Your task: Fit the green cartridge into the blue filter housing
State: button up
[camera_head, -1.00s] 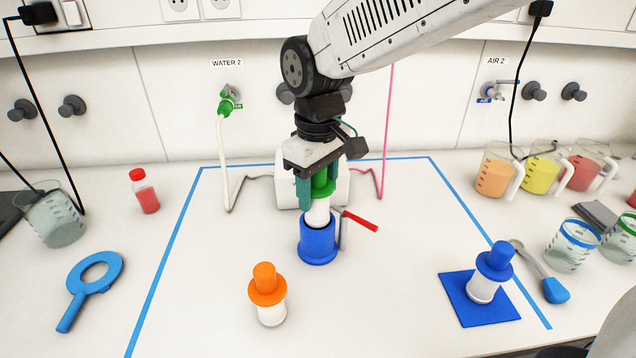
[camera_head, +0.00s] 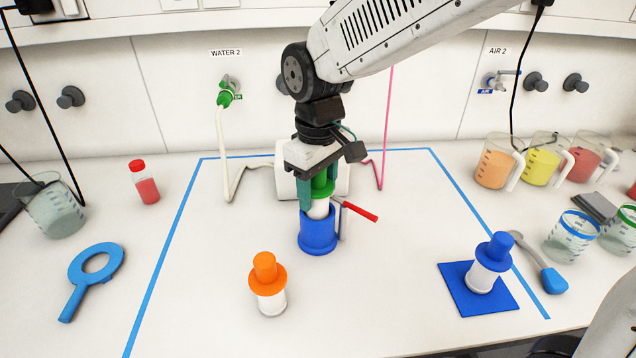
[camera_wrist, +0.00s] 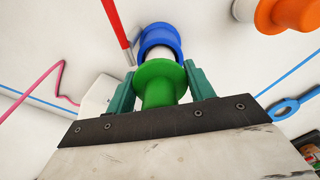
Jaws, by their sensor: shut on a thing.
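The green cartridge (camera_head: 323,186) has a green top and a white body (camera_head: 318,209). It is upright, with its lower end at the mouth of the blue filter housing (camera_head: 317,236); how deep it sits inside is hidden by the housing wall. My gripper (camera_head: 315,192) is shut on the green top, directly above the housing. In the wrist view the green top (camera_wrist: 160,84) sits between my teal fingers, with a short band of white body showing before the blue housing (camera_wrist: 159,37). A red-handled lever (camera_head: 360,211) stands beside the housing on its right.
An orange-topped cartridge (camera_head: 267,285) stands on the bench in front, left of the housing. Bench between is clear.

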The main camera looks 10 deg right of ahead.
jog(key=shift+f, duration=0.45)
jog(key=shift+r, duration=0.2)
jog(key=shift+r, duration=1.75)
jog(key=o, duration=1.1)
jog(key=shift+o, duration=0.2)
